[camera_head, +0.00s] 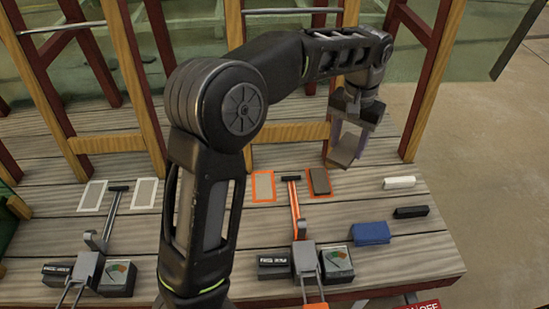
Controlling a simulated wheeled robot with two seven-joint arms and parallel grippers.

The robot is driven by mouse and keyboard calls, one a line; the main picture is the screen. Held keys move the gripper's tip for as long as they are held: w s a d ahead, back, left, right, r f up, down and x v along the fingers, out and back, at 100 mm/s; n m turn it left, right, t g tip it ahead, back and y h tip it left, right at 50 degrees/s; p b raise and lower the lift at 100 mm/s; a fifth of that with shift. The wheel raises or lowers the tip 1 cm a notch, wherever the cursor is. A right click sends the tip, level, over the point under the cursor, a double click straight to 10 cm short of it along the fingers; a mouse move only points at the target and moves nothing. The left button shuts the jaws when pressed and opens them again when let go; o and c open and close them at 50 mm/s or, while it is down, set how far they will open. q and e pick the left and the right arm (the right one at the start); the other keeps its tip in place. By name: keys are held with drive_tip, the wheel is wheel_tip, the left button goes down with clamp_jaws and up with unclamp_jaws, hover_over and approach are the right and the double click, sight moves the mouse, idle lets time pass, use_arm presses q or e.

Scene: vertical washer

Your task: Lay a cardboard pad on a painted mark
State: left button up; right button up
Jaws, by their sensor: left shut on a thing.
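My left gripper (347,134) hangs over the back right of the wooden bench, its arm crossing the middle of the view. It is shut on a flat grey-brown pad (344,151), held tilted above the boards. A second orange-outlined mark (263,186) with a tan middle lies further left. Two white-outlined marks, one at far left (92,195) and one beside it (144,194), also have tan middles. My right gripper is not in view.
An orange-handled lever (294,210) stands between the orange marks, a black one (113,208) between the white ones. Gauges (336,262) are near the front. A blue block (371,233), white bar (399,182) and black bar (411,212) lie right. Wooden posts (433,80) rise behind.

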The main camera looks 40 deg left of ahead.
use_arm(q)
drive_tip(key=shift+w, duration=0.3)
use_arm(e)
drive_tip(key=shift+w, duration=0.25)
use_arm(q)
drive_tip(key=s+a+f+n+p, duration=0.1)
drive_tip(key=a+f+n, duration=0.3)
drive_tip(key=a+f, duration=0.6)
drive_tip(key=s+a+f+n, duration=0.4)
drive_tip(key=a+f, duration=0.7)
drive_tip(key=a, duration=0.1)
drive_tip(key=shift+a+f+p, duration=0.2)
drive_tip(key=shift+f+p, duration=0.05)
drive_tip(key=shift+p, duration=0.15)
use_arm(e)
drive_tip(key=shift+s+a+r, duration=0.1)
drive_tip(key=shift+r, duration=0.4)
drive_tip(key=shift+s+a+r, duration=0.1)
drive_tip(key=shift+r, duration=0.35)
use_arm(q)
drive_tip(key=shift+w+f, duration=0.1)
drive_tip(key=shift+f, duration=0.05)
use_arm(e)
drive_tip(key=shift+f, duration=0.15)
